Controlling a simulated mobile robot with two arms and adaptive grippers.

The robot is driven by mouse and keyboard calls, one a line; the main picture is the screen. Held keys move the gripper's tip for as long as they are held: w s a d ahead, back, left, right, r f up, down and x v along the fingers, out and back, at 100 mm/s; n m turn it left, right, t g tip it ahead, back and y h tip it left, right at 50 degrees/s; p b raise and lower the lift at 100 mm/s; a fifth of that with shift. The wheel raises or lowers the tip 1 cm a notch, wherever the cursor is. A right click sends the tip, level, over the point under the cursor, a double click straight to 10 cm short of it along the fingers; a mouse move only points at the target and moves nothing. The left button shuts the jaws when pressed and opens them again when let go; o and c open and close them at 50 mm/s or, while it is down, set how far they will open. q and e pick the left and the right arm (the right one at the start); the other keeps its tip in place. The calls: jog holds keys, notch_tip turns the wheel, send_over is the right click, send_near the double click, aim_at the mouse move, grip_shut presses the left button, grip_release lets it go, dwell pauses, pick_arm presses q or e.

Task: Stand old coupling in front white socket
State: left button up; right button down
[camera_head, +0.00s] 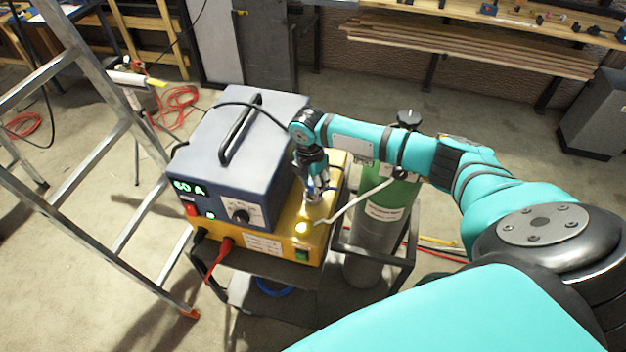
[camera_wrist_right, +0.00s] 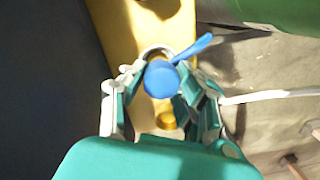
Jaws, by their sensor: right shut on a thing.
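My right gripper (camera_head: 316,196) points down over the yellow unit's top, at the right of the blue-grey box. In the right wrist view its fingers (camera_wrist_right: 165,92) are shut on a blue cylindrical piece with a side lever (camera_wrist_right: 161,78), which I take as the old coupling. A pale ring (camera_wrist_right: 154,50), perhaps the white socket, shows partly behind the blue piece. I cannot tell whether the piece is in it or above it. My left gripper is not in view.
The blue-grey welding unit (camera_head: 250,140) with a black handle stands close left of my gripper. A green and grey gas cylinder (camera_head: 372,240) stands at the right. A white hose (camera_head: 350,203) runs between them. A ladder (camera_head: 100,90) stands at the left.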

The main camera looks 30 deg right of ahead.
dwell(0.3)
jog(key=c, duration=0.9)
grip_release()
jog(key=shift+r, duration=0.1)
jog(key=r, duration=1.1)
jog(key=shift+a+r, duration=0.3)
jog(key=shift+r, duration=0.1)
